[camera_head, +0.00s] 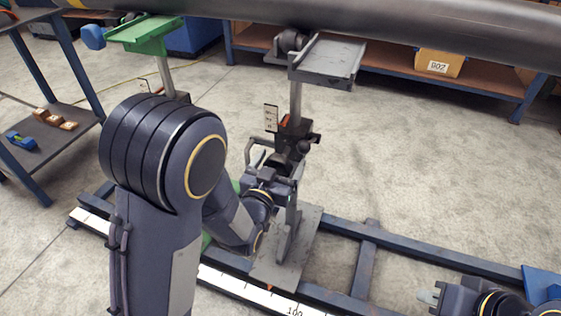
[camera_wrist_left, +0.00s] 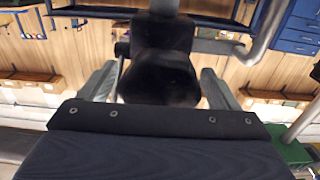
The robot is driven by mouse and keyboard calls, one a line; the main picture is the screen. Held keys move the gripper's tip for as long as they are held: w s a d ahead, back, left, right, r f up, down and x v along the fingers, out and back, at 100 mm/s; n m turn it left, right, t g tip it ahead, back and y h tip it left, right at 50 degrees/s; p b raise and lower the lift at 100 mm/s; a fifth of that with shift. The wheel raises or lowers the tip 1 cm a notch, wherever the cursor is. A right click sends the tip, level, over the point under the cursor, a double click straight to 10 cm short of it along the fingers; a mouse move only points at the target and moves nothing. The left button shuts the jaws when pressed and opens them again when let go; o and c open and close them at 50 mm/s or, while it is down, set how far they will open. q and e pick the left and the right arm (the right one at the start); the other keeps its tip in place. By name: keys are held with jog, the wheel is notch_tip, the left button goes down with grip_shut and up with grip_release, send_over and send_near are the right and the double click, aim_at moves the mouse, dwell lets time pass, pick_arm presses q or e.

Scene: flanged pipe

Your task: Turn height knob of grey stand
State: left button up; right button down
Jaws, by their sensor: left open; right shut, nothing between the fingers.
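The grey stand (camera_head: 296,105) rises from its base plate (camera_head: 283,262) on the rail frame, with a flat grey top plate (camera_head: 330,58). My left gripper (camera_head: 277,168) is at the stand's middle, beside the post. In the left wrist view, a black knob (camera_wrist_left: 160,72) lies between the open fingers of my left gripper (camera_wrist_left: 158,88), with a gap visible at the sides. I cannot tell whether any finger touches it. In the head view my gripper partly hides that knob. My right gripper (camera_head: 431,297) is shut and empty at the lower right, away from the stand.
A large dark pipe (camera_head: 420,25) runs across the top. Rails with a white scale (camera_head: 240,285) lie below. A shelf with a yellow box (camera_head: 440,63) stands behind. Floor to the right is clear.

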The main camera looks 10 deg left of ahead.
pick_arm(q)
jog(key=shift+w+d, duration=0.1)
jog(key=shift+w, duration=0.3)
jog(key=c, duration=1)
jog(key=shift+m, duration=0.4)
jog(key=m+b, duration=0.1)
jog(key=m, duration=0.8)
jog(key=shift+d+m, duration=0.1)
jog(key=shift+m, duration=0.3)
